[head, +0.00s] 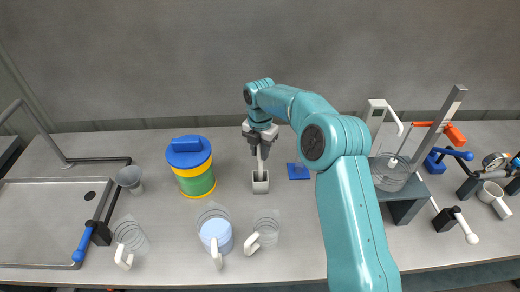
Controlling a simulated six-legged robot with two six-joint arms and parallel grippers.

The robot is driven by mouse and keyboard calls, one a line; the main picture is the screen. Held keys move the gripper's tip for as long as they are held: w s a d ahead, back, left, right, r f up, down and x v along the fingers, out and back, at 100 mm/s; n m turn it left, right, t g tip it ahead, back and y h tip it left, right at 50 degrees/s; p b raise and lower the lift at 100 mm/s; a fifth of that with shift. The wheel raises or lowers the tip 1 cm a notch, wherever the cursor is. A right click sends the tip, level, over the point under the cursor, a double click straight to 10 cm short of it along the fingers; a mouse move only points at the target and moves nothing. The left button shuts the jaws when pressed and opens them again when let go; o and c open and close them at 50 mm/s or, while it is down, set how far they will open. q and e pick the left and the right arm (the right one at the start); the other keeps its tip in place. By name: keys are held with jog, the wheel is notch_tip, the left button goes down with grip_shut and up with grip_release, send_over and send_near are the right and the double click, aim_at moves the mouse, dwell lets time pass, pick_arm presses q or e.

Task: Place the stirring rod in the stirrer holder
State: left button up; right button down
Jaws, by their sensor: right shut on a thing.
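My right gripper (260,136) reaches over the middle of the bench, pointing down. It is shut on the stirring rod (259,160), a thin pale rod that hangs about upright below the fingers. The stirrer holder (260,186) is a small whitish square block standing on the bench directly below the gripper. The rod's lower end meets the top of the holder in the picture; I cannot tell how deep it sits inside. The rod's upper part is hidden by the gripper. My left gripper is not in view.
A blue, yellow and green container (191,167) stands left of the holder, a blue square pad (298,172) right. A blue-filled beaker (215,237) and a clear beaker (264,232) stand in front. A glass bowl (390,174) on a grey stand is at right, a sink (50,222) at left.

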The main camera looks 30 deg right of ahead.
jog(key=c, duration=0.9)
grip_release()
jog(key=shift+f, duration=0.15)
notch_tip(320, 180, up, 12)
jog(key=shift+f, duration=0.15)
jog(key=shift+r, duration=0.35)
